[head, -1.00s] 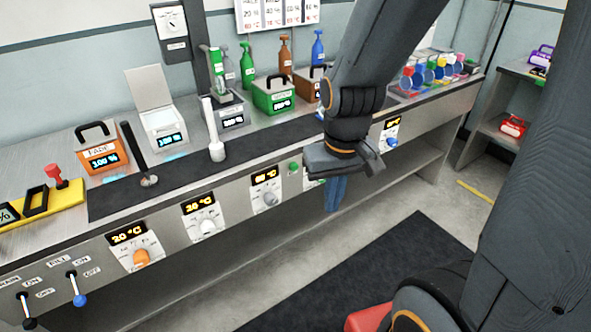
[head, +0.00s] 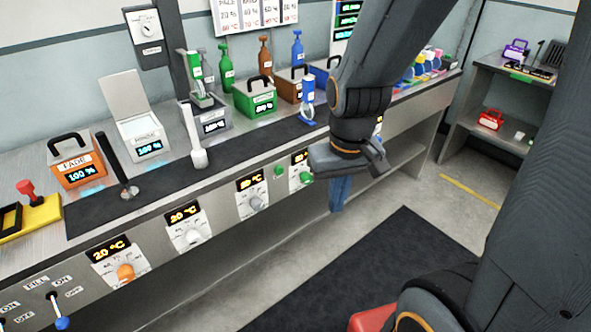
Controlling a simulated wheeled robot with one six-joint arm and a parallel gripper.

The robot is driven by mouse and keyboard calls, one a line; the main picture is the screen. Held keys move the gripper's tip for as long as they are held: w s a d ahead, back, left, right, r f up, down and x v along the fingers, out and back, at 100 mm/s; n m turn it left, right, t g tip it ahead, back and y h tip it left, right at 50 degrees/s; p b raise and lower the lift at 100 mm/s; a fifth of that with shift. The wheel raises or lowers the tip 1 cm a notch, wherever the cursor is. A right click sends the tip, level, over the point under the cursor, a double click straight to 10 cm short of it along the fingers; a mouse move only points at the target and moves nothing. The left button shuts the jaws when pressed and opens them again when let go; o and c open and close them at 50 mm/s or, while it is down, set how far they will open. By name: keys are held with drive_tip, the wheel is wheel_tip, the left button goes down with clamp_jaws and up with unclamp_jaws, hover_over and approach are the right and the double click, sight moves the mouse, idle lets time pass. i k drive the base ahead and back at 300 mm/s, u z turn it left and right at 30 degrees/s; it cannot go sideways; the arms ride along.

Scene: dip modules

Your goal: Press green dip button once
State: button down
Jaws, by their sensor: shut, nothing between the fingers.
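A small round green button (head: 280,170) sits on the grey front panel of the counter, between the panel with a grey knob and the panel with a green knob (head: 306,178). My gripper (head: 338,207) is in front of the counter, right of the green button and apart from it in the picture. Its blue fingers point down and look closed and empty. The arm hides part of the counter front and some things behind it. A green container (head: 255,98) with a black handle stands on the counter above the button.
The counter front carries knobs with yellow displays, including an orange knob (head: 125,272) and a white knob (head: 193,237). A dark strip (head: 235,148) runs along the counter top. A blue-and-white device (head: 307,105) stands near the arm. A dark mat (head: 350,260) lies on open floor.

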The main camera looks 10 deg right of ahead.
sight(279, 170)
drive_tip(key=z, duration=2.9)
drive_tip(key=k, duration=1.3)
drive_tip(key=u, duration=0.9)
